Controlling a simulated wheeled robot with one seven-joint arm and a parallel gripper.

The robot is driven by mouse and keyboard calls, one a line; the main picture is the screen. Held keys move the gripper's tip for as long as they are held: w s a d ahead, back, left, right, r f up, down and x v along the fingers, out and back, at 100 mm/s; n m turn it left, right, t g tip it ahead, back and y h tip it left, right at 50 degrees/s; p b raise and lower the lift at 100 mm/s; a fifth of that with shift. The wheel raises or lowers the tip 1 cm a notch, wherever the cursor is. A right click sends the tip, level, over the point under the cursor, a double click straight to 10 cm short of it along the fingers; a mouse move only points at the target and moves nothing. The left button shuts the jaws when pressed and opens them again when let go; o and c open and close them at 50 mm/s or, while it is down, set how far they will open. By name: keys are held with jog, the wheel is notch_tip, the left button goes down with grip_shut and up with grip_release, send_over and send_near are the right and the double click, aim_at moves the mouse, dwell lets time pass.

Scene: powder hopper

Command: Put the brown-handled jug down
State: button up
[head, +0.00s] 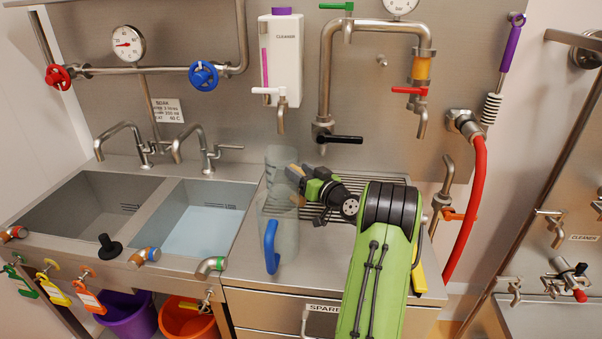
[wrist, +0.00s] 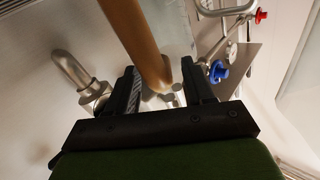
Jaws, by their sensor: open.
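The brown-handled jug is a clear vessel (head: 279,156) on the steel counter, behind the blue-handled jug in the head view. In the wrist view its brown handle (wrist: 128,30) runs down between the two black fingers. My gripper (wrist: 160,82) is open, with a finger on each side of the handle; I cannot tell whether either touches it. In the head view my gripper (head: 295,178) is at the jug's right side, and the handle is mostly hidden there. The jug looks upright; its base is hidden by the front jug and my gripper.
A clear jug with a blue handle (head: 270,246) stands close in front. A slatted drain grate (head: 322,212) lies under my arm to the right. Two sinks (head: 205,222) are to the left. Taps and pipes, including a black-levered one (head: 340,138), hang above.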

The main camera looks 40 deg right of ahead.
jog(key=shift+s+r, duration=0.1)
jog(key=shift+r, duration=0.1)
jog(key=s+a+b, duration=0.1)
jog(key=s+b, duration=0.7)
jog(key=s, duration=0.3)
jog(key=shift+s+a+b, duration=0.2)
jog(key=shift+s+b, duration=0.15)
jog(key=shift+s, duration=0.05)
